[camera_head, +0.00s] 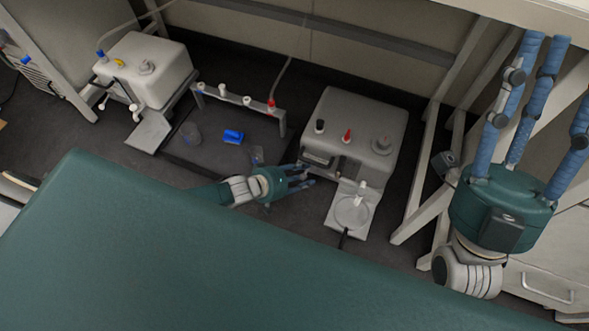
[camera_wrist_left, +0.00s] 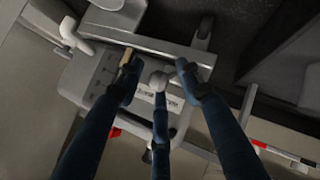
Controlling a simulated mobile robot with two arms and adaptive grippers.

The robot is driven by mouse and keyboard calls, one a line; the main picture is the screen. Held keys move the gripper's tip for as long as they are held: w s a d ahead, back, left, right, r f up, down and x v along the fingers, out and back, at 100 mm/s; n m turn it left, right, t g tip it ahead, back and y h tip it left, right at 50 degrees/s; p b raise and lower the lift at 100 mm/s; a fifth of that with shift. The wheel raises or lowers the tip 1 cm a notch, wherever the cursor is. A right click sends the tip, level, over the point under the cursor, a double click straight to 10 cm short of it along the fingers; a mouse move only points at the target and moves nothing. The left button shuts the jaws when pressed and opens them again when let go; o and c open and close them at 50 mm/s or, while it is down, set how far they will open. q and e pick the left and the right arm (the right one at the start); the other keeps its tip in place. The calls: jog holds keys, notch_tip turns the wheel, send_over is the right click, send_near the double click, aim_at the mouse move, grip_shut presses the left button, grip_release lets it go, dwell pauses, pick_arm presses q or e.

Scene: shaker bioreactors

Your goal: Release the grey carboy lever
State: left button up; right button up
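My left gripper (camera_head: 300,178) is beside the front left side of the right-hand grey-white machine (camera_head: 362,118), in the middle of the head view. In the left wrist view its three dark blue fingers (camera_wrist_left: 158,78) are spread apart around a small rounded grey knob (camera_wrist_left: 158,80), which may be the lever's end; contact cannot be told. A small brass-coloured piece (camera_wrist_left: 126,58) shows by the left fingertip. A pale lever-like part (camera_wrist_left: 75,35) is at the upper left. My right gripper (camera_head: 525,110) has its blue fingers spread, pointing up, empty at the right.
A similar machine (camera_head: 150,70) stands at the left. A low rack with white and red caps (camera_head: 240,100) and a blue object (camera_head: 233,136) lie between the machines. A round plate (camera_head: 352,213) sits in front of the right machine. A green surface (camera_head: 180,260) fills the foreground.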

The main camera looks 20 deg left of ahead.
pick_arm(q)
jog(key=v, duration=1.1)
jog(key=shift+s+a+r, duration=0.2)
jog(key=shift+a+r, duration=0.05)
